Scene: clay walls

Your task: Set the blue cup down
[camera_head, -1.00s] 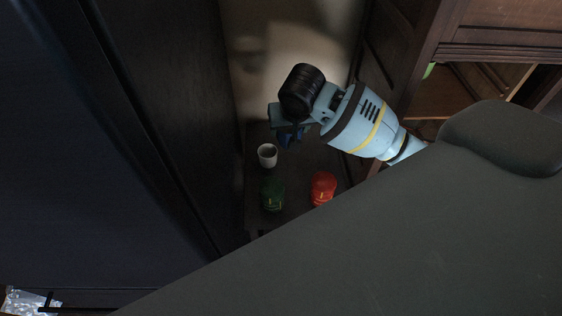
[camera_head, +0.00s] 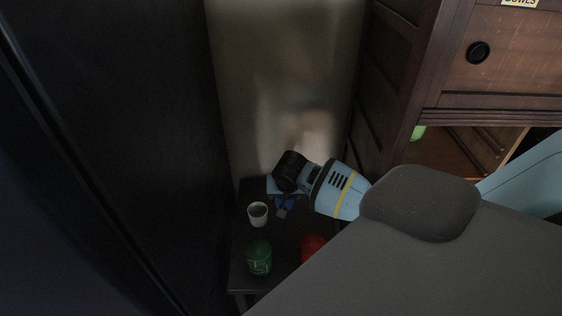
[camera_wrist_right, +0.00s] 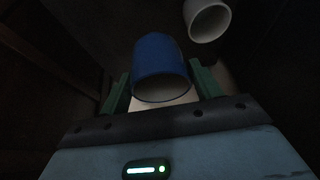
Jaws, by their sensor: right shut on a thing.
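The blue cup (camera_wrist_right: 160,60) sits between the two green fingers of my right gripper (camera_wrist_right: 161,88) in the right wrist view, and the gripper is shut on it. In the head view my right gripper (camera_head: 281,203) is over the back part of a small dark table (camera_head: 284,235), with a little of the blue cup (camera_head: 288,201) showing below the wrist. Whether the cup touches the tabletop, I cannot tell. My left gripper is not in view.
A white cup (camera_head: 258,214) stands just left of the blue cup, also seen in the wrist view (camera_wrist_right: 207,20). A green object (camera_head: 259,257) and a red object (camera_head: 313,248) stand nearer the front. A dark cabinet (camera_head: 120,120) is left; a wooden cabinet (camera_head: 410,70) is right.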

